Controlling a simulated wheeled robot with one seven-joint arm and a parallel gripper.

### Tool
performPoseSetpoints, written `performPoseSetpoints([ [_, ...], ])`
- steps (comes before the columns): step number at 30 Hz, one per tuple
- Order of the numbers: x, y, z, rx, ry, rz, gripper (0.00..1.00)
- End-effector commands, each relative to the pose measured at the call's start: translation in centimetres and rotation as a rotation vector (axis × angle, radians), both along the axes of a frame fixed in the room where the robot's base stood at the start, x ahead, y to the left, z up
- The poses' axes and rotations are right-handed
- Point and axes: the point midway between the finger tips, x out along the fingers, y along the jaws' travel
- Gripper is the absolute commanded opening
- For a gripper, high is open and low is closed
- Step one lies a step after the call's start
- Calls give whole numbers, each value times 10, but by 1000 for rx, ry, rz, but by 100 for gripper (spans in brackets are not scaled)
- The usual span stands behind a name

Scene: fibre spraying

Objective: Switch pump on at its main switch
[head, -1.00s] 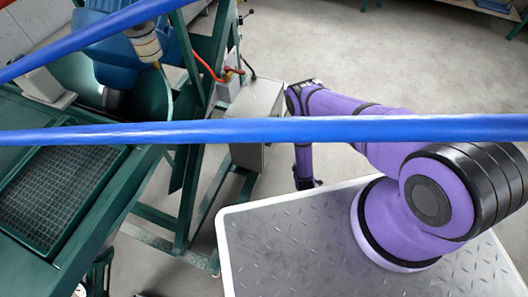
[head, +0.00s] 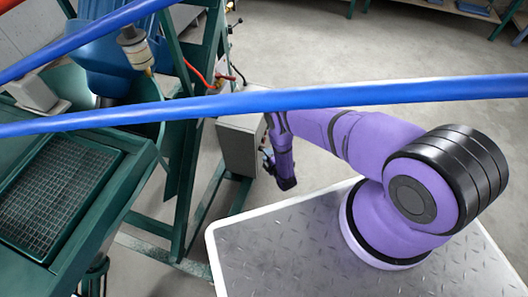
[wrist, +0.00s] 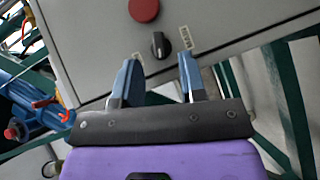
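The pump's main switch appears to be the black rotary knob (wrist: 160,45) on the front of a grey control box (wrist: 85,40), between two small labels. A round red button (wrist: 144,10) sits above the knob. My gripper (wrist: 158,64) is open and empty in the wrist view. Its two blue-grey fingers point at the panel, one to each side below the knob; contact cannot be told. In the head view the grey box (head: 238,148) stands by the green frame, with my purple wrist just to its right. The knob is hidden there.
Blue hoses (head: 330,99) cross the head view in front of the camera. A green machine frame (head: 185,150) and a grated tray (head: 55,195) are at left. A red hose (head: 198,74) runs above the box. Open floor lies beyond my arm.

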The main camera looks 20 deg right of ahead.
Motion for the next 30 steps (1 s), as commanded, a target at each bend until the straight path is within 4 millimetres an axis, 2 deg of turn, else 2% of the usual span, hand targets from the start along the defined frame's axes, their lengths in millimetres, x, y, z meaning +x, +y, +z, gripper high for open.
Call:
performPoseSetpoints([
  [3,16,3,-3,0,-1,-1,38],
  [7,27,5,-5,-1,0,-1,38],
  [18,33,6,-6,0,1,-1,38],
  [19,33,6,-6,0,1,-1,36],
  [23,33,6,-6,0,1,-1,6],
  [24,33,6,-6,0,1,-1,2],
  [30,32,6,-6,5,10,-1,2],
])
